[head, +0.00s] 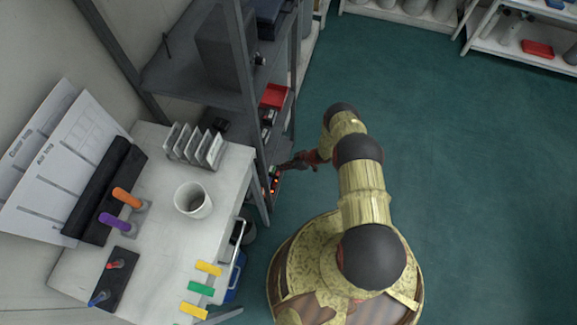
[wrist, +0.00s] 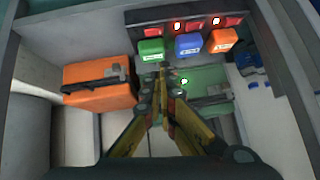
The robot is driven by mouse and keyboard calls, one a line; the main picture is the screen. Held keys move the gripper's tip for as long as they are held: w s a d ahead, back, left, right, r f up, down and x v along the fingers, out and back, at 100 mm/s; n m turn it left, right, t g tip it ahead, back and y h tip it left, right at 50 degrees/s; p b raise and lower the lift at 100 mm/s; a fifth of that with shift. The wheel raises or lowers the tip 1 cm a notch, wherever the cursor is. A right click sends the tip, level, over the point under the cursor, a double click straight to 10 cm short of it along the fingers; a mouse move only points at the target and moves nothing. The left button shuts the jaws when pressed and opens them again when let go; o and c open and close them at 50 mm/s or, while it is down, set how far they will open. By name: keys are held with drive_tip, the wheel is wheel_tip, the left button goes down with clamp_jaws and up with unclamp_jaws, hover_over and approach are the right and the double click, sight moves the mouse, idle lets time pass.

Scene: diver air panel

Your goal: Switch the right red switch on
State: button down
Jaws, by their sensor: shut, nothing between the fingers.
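In the wrist view a dark panel (wrist: 165,20) runs along the top and carries red switches. The right red switch (wrist: 234,21) is at its right end, above an orange block. A middle red switch (wrist: 196,24) and a left red switch (wrist: 152,31) sit further left. In the head view my gripper (head: 284,167) reaches the rack beside small glowing lights (head: 274,181). The switch positions are too small to read.
Below the panel hang a green block (wrist: 151,47), a blue block (wrist: 188,44) and an orange block (wrist: 222,41). An orange case (wrist: 98,84) and a green case (wrist: 205,85) lie beyond the fingers. The green floor (head: 440,150) is clear.

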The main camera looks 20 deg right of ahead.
sight(274, 172)
drive_tip(key=b+x, duration=0.1)
drive_tip(key=x, duration=0.2)
drive_tip(key=shift+w+a+f, duration=0.1)
drive_tip(key=shift+a+f, duration=0.1)
drive_tip(key=shift+f, duration=0.15)
wheel_tip(274, 172, down, 2)
drive_tip(key=shift+f+b, duration=0.15)
drive_tip(key=shift+b, duration=0.4)
drive_tip(key=shift+s+f, duration=0.2)
drive_tip(key=shift+f, duration=0.35)
drive_tip(key=shift+s+a, duration=0.1)
drive_tip(key=shift+s, duration=0.05)
